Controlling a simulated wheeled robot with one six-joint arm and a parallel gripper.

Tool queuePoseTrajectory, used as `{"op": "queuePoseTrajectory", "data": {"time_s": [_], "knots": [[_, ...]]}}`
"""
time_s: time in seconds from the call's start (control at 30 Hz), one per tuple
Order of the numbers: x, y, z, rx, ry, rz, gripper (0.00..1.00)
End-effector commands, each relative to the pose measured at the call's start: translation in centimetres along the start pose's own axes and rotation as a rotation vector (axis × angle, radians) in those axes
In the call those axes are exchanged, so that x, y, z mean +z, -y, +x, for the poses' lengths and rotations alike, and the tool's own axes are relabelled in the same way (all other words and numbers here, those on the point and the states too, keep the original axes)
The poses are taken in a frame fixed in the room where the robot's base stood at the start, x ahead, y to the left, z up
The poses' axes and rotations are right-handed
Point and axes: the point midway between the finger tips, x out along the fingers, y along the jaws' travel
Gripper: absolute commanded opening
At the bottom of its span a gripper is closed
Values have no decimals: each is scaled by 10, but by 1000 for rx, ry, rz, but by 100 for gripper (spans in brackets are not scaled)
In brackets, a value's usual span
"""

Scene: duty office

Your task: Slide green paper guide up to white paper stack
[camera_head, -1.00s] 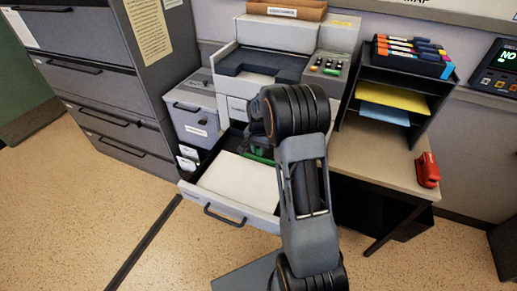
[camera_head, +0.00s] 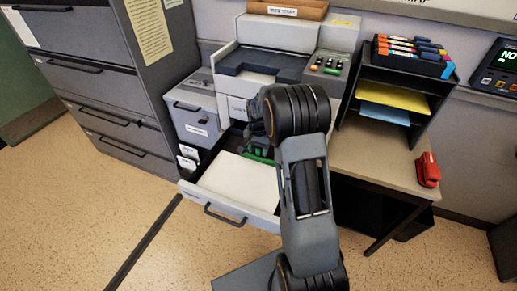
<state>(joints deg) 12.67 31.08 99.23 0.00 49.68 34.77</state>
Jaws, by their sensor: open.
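The white paper stack (camera_head: 237,182) lies flat in the pulled-out printer drawer (camera_head: 196,191). The green paper guide (camera_head: 260,154) shows in small part at the back of the drawer, behind the stack. My arm hides much of the drawer's right side and part of the guide. My gripper (camera_head: 250,143) is open, at the back of the drawer close to the guide. I cannot tell whether it touches the guide, or how wide a gap lies between guide and stack.
The printer body (camera_head: 265,65) rises behind the drawer. A grey cabinet (camera_head: 193,113) stands to its left. A black tray rack (camera_head: 390,95) with yellow and blue paper and a red stapler (camera_head: 428,170) are on the desk at right. The floor in front is clear.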

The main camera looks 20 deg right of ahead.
Motion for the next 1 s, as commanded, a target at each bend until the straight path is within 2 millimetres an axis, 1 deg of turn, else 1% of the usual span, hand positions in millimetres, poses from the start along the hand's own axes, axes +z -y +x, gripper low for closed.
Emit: {"op": "queuePoseTrajectory", "data": {"time_s": [0.13,0.23,0.5,0.7,0.8,1.0], "knots": [[0,0,-6,-1,-2,0,47],[-1,0,-18,-2,-3,0,47],[-1,0,-74,-3,-4,0,47],[0,0,-109,-2,-3,0,47],[0,0,-122,-2,-2,0,47],[0,0,-136,-1,-1,0,47]]}}
